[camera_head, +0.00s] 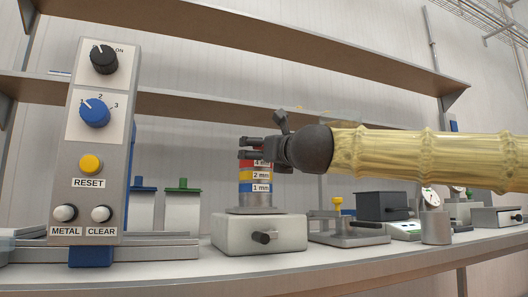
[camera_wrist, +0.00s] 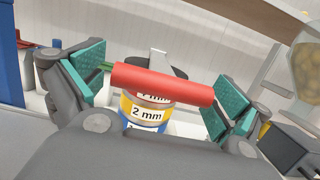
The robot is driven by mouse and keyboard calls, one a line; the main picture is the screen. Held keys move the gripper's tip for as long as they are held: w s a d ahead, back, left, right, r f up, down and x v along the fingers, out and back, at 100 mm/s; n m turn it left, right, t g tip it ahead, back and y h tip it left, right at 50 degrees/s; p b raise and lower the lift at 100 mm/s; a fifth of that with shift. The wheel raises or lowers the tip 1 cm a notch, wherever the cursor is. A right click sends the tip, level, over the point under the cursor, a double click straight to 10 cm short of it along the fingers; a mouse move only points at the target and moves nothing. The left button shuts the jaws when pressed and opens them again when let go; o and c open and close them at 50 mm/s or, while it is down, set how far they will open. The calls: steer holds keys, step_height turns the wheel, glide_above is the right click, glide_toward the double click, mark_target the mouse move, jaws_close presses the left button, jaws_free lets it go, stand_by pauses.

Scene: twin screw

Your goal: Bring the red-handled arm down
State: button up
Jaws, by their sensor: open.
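A red cylindrical handle (camera_wrist: 162,84) lies crosswise, slightly tilted, between the teal finger pads of my gripper (camera_wrist: 172,76) in the wrist view. The fingers are open, with one pad near each end of the handle; I cannot tell whether they touch it. A grey metal bar (camera_wrist: 158,62) shows behind the handle. Below is a stack of banded rings (camera_wrist: 146,112) marked in mm. In the head view my gripper (camera_head: 247,148) is at the top of this stack (camera_head: 261,181), reaching in from the right. The handle cannot be clearly told apart from the stack's red band there.
The stack stands on a pale base box (camera_head: 259,234) with a dark knob. A control panel (camera_head: 98,150) with dials and buttons stands at the left. A yellow-knobbed device (camera_head: 347,232), a dark box (camera_head: 382,206) and other bench items stand to the right. A shelf (camera_head: 200,105) runs behind.

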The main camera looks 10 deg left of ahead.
steer(key=v, duration=1.1)
steer(key=shift+s+d, duration=0.25)
steer(key=shift+f, duration=0.1)
